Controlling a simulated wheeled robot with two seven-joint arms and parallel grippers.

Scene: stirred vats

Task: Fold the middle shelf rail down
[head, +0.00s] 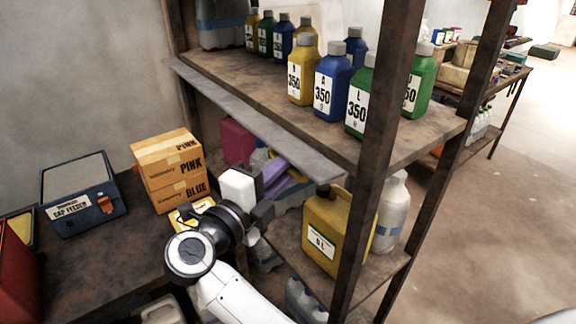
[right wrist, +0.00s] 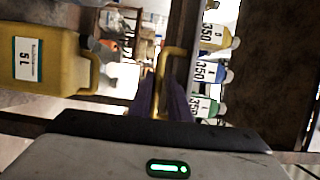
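The middle shelf rail (head: 255,118) is a long grey strip along the front edge of the middle shelf (head: 225,72), which holds bottles. In the head view it runs from the upper left towards the right front post. My right gripper (head: 262,212) is below the rail, left of a yellow jug. In the right wrist view a yellow bar-shaped handle (right wrist: 166,75) shows at the middle. My right gripper's dark fingers (right wrist: 163,100) are close on both sides of its lower part. Whether they press on it cannot be told. My left gripper is not in view.
The yellow jug (head: 322,230) and a pale bottle (head: 392,212) stand on the lower shelf. Yellow, blue and green bottles (head: 333,85) stand on the middle shelf. Orange boxes (head: 170,165) and a blue cap feeder (head: 82,188) sit on the table at left. Dark posts (head: 375,150) frame the shelves.

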